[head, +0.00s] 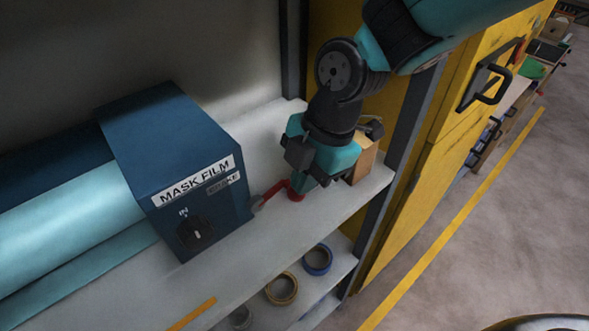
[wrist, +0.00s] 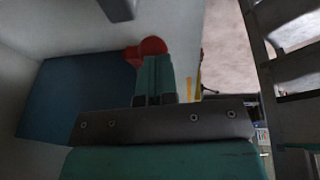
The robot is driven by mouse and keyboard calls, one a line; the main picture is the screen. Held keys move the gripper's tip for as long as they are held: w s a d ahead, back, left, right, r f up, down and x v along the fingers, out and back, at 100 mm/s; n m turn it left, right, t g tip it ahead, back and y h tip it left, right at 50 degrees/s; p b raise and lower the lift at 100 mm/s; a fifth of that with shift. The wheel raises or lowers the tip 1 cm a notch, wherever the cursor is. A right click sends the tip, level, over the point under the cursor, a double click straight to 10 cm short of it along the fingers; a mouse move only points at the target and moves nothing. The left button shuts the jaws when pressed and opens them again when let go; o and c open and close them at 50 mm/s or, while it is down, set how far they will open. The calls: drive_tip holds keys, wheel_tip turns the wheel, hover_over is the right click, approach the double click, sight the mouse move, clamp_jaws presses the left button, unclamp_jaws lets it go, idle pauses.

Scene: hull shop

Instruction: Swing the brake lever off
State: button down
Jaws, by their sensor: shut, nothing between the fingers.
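The blue machine box (head: 175,165) stands on the white shelf and carries a "MASK FILM" label, a smaller plate below it and a black knob (head: 195,232) marked "IN". A red lever (head: 275,190) sticks out of the box's right side and ends in a red knob (head: 296,196). My gripper (head: 303,186) points down at the lever's knob end, fingers shut with nothing between them. In the wrist view the red knob (wrist: 152,46) shows just past my fingertips (wrist: 154,62), beside the blue box (wrist: 70,95). I cannot tell whether the fingers touch the knob.
A light-blue film roll (head: 65,215) extends left from the box. A cardboard-coloured block (head: 364,163) sits behind my gripper. Tape rolls (head: 317,260) lie on the lower shelf. A yellow cabinet (head: 425,150) with a black handle stands to the right; open floor lies beyond.

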drive_tip(key=s+v, duration=0.1)
drive_tip(key=v, duration=1.2)
drive_tip(key=s+d+f+m+t+y, duration=0.1)
drive_tip(key=s+d+m, duration=0.9)
drive_tip(key=m, duration=0.9)
drive_tip(key=shift+s+d+f, duration=0.3)
drive_tip(key=shift+s+d, duration=0.05)
drive_tip(key=shift+d, duration=0.45)
drive_tip(key=shift+a, duration=0.1)
